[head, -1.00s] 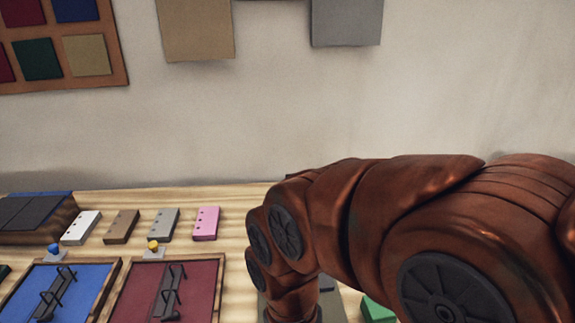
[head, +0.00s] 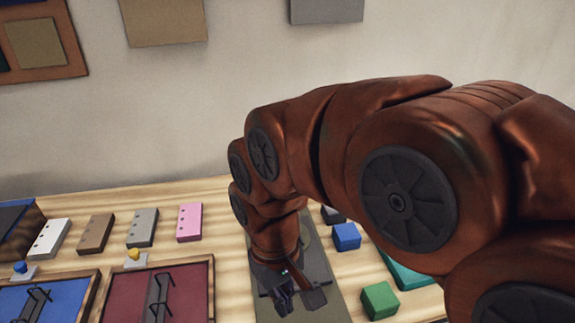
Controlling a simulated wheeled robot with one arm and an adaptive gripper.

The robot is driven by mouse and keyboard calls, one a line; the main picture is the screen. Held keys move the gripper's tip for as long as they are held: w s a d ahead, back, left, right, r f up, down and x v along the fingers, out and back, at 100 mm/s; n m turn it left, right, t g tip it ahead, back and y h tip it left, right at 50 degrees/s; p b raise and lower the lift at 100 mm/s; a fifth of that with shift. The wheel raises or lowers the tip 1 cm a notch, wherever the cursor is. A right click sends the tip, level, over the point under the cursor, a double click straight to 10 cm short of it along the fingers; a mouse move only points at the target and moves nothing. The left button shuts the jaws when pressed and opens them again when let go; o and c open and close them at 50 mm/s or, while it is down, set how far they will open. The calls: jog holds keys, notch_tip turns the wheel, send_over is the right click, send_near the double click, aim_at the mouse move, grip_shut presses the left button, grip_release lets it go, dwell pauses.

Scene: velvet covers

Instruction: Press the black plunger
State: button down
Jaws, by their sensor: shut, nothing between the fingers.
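I cannot make out a black plunger for certain in the head view. My gripper (head: 284,301), dark and small in the picture, hangs at the end of my copper-coloured arm, over a grey-olive mat (head: 338,296). It is shut and holds nothing. My arm and gripper hide part of the mat and whatever lies behind them. A dark block (head: 332,214) shows partly at the right edge of my arm, behind the blue block (head: 346,236).
A green block (head: 380,300) and a teal piece (head: 404,272) lie to the right. Left are a blue-lined tray (head: 62,297) and a maroon-lined tray (head: 196,290), each with black wire-like pieces. White, brown, grey and pink (head: 190,222) holed blocks stand behind them.

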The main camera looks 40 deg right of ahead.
jog(key=w+d+r+m+t+p, duration=0.1)
jog(key=w+d+r, duration=0.4)
jog(key=w, duration=0.4)
jog(key=w+d+r, duration=0.2)
jog(key=w+r, duration=0.5)
jog(key=w, duration=0.1)
jog(key=w+d+r+m, duration=0.1)
jog(key=w+d+r, duration=0.2)
jog(key=d, duration=0.4)
jog(key=w+d+r+m+p, duration=0.1)
jog(key=w+d+r+m, duration=0.1)
jog(key=w+d, duration=0.4)
jog(key=shift+w+d+r+m+t, duration=0.25)
jog(key=shift+d+r+m+t, duration=0.1)
jog(key=shift+r, duration=0.1)
jog(key=shift+f, duration=7)
jog(key=shift+f, duration=0.1)
